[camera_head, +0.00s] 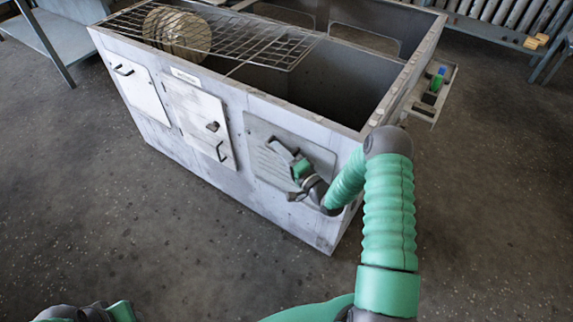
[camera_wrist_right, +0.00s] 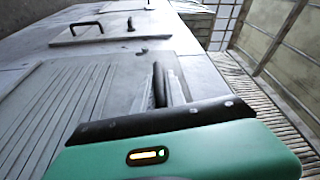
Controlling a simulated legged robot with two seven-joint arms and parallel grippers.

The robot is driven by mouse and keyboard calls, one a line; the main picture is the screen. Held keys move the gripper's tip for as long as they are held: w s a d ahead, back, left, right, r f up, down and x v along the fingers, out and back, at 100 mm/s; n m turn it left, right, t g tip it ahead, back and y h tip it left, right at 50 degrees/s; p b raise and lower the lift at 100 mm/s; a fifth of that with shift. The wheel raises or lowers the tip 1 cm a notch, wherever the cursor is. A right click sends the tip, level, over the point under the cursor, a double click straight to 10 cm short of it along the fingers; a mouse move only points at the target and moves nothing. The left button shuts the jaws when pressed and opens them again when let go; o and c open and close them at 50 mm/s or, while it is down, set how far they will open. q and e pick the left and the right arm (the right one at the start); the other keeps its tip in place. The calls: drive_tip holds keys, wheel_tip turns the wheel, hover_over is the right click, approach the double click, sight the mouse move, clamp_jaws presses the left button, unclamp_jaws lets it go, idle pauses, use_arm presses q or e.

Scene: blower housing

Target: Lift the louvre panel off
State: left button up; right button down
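The louvre panel (camera_head: 266,163) is a grey plate with slats at the right end of the housing's front face. It sits against the face. In the right wrist view the slatted panel (camera_wrist_right: 65,105) fills the left, and an upright dark bar (camera_wrist_right: 160,85) stands just beyond the gripper's black edge. Whether the fingers are closed on the handle cannot be made out. Only a piece of my left arm shows at the bottom left; its fingers are out of frame.
A side bracket (camera_head: 432,95) sticks out right. The front floor is clear.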

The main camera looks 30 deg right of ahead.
drive_tip(key=shift+a+f, duration=0.15)
drive_tip(key=shift+s, duration=0.1)
idle(0.3)
drive_tip(key=shift+s+r, duration=0.15)
drive_tip(key=shift+r, duration=0.1)
drive_tip(key=s+d+r+p, duration=0.1)
drive_tip(key=s+r+p, duration=0.1)
drive_tip(key=s+r, duration=0.35)
drive_tip(key=s+r+p, duration=0.2)
drive_tip(key=s, duration=0.6)
drive_tip(key=s+a, duration=0.3)
drive_tip(key=a, duration=0.4)
drive_tip(key=shift+r, duration=0.2)
